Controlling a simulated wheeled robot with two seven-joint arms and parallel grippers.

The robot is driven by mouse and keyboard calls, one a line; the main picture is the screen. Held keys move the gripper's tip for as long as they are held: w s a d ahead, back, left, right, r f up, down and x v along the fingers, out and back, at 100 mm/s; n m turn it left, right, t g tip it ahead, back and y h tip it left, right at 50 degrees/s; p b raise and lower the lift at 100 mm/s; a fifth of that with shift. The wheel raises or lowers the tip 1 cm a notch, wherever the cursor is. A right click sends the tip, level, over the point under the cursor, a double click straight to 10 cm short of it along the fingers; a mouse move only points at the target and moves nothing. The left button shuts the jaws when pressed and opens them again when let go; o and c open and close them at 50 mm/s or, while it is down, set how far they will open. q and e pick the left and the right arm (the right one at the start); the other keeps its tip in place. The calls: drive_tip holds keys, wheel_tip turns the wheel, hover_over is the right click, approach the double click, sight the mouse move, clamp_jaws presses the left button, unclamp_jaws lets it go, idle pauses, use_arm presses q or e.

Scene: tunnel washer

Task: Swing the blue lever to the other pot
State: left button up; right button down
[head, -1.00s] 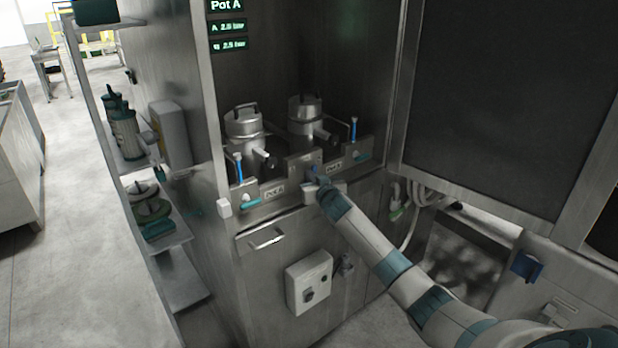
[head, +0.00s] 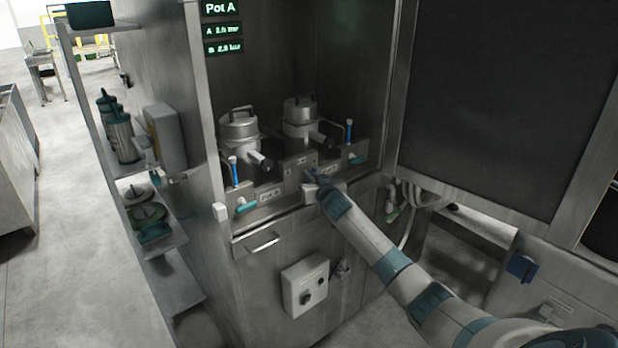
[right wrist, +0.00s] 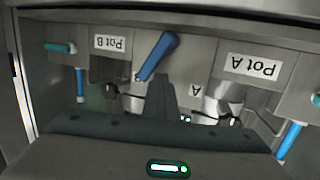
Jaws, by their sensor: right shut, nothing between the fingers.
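The blue lever (right wrist: 158,57) shows in the right wrist view on the panel between the two pot labels, slanting from upper right to lower left. That view is upside down, with small A and B labels near the lever. My right gripper (right wrist: 160,82) is shut and empty, its fingertips beside the lever's lower end; contact cannot be told. In the head view my right gripper (head: 313,174) is at the centre panel and hides most of the lever. Pot A (head: 239,129) stands on the left and Pot B (head: 300,119) on the right. My left gripper is out of view.
A display (head: 222,28) reads Pot A with two pressure lines. Upright blue handles (head: 234,171) and teal handles (head: 246,206) flank the panel. A door handle (head: 262,243) and grey switch box (head: 305,284) sit below. A large dark panel (head: 500,110) stands right; shelves (head: 150,200) stand left.

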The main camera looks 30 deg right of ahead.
drive_tip(key=shift+w+d+f+b, duration=0.1)
drive_tip(key=shift+d+f+b, duration=0.1)
drive_tip(key=shift+d, duration=0.3)
drive_tip(key=shift+d+f+b, duration=0.15)
drive_tip(key=shift+d, duration=0.35)
idle(0.5)
drive_tip(key=shift+r, duration=0.1)
drive_tip(key=shift+d+r+p, duration=0.2)
drive_tip(key=shift+p, duration=0.1)
idle(0.3)
drive_tip(key=p+v, duration=0.7)
drive_tip(key=v, duration=0.3)
drive_tip(key=shift+p, duration=0.35)
drive_tip(key=shift+f, duration=0.15)
